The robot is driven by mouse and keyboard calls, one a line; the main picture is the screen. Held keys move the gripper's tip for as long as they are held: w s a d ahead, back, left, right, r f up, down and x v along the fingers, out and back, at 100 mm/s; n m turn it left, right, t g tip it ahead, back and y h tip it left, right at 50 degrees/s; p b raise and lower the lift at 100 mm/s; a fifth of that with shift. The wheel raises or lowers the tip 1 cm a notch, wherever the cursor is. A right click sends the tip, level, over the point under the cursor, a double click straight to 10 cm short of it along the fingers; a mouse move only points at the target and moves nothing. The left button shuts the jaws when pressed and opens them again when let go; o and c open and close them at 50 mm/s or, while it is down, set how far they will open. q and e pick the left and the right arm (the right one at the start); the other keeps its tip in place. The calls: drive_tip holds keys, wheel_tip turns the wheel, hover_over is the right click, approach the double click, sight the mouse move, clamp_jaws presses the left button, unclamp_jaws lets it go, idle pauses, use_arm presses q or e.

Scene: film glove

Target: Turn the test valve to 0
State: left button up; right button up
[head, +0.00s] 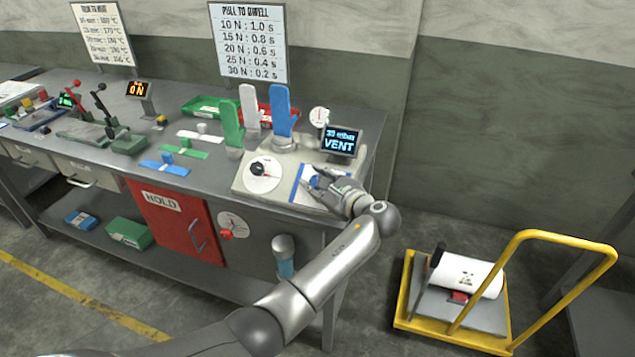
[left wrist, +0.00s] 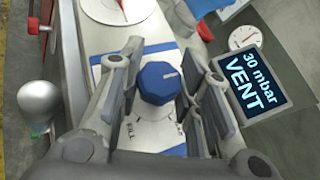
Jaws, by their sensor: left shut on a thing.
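The test valve's blue faceted knob (left wrist: 158,82) stands on a white plate with blue edge bands. The plate (left wrist: 150,132) carries "FILL" and a second label I cannot fully read. In the left wrist view my left gripper (left wrist: 163,78) has a finger on each side of the knob and is shut on it. In the head view my left gripper (head: 317,181) reaches down over the plate at the bench's right end and hides most of the knob. A display (head: 340,142) beside it reads "VENT" with a mbar figure. My right gripper is out of view.
A white dial with a black knob (head: 263,172) lies left of the valve. Green, white and blue upright hand shapes (head: 282,110) stand behind, with a round gauge (head: 319,116). A red HOLD door (head: 178,222) is below. A yellow trolley (head: 450,322) stands right.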

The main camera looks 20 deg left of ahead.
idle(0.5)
use_arm(q)
drive_tip(key=o, duration=1)
drive_tip(key=shift+a, duration=0.1)
drive_tip(key=shift+s+d+r, duration=0.1)
drive_tip(key=shift+s+d, duration=0.05)
drive_tip(key=shift+d, duration=0.2)
drive_tip(key=v, duration=0.6)
drive_tip(key=shift+s+d+r, duration=0.15)
drive_tip(key=shift+s+d, duration=0.1)
drive_tip(key=shift+d, duration=0.1)
